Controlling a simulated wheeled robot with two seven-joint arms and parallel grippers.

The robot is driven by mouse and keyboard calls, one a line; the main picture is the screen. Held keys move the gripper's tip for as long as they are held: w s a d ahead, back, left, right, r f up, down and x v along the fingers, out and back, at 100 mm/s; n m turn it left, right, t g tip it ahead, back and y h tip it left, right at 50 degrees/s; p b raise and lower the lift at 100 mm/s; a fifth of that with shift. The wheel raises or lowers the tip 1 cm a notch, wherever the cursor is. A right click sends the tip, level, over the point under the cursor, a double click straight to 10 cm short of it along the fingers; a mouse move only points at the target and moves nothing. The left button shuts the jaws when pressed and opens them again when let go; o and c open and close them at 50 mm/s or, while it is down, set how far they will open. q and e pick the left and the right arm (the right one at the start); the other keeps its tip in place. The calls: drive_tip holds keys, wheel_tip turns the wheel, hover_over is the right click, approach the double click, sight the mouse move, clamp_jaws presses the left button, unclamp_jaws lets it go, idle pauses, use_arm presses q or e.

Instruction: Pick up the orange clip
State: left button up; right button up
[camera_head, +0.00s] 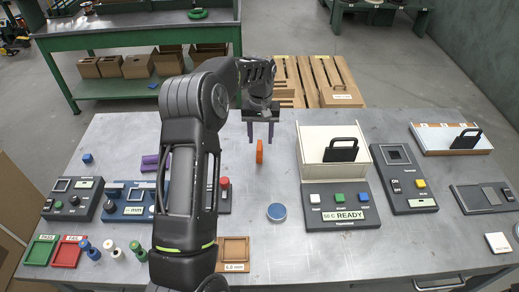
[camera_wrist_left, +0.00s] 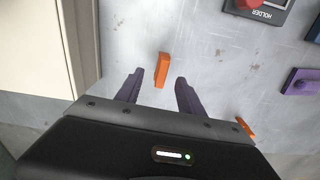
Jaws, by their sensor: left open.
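The orange clip (camera_head: 259,151) is a narrow upright orange piece on the grey metal table, left of the cream-walled READY device. My left gripper (camera_head: 261,138) hangs over it, jaws open, with one dark finger toward each side. In the left wrist view the clip (camera_wrist_left: 162,70) shows just beyond the fingertips, in line with the gap between the purple-grey fingers (camera_wrist_left: 160,82). Nothing is between the jaws. A second orange piece (camera_wrist_left: 244,127) shows at the gripper body's edge in the wrist view, partly hidden. My right gripper is not in view.
The cream-walled READY device (camera_head: 338,190) stands close on the right. A blue round lid (camera_head: 276,211) lies in front of the clip. My left arm hides part of the table.

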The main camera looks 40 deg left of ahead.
sight(259, 151)
use_arm(q)
drive_tip(key=shift+f+b, duration=0.35)
drive_tip(key=shift+f, duration=0.7)
drive_tip(key=shift+f, duration=0.1)
wheel_tip(259, 151, down, 5)
drive_tip(key=b, duration=0.2)
drive_tip(key=shift+s+a+f+b, duration=0.1)
drive_tip(key=shift+a+b, duration=0.05)
drive_tip(key=shift+b, duration=0.2)
drive_tip(key=shift+c, duration=0.2)
clamp_jaws()
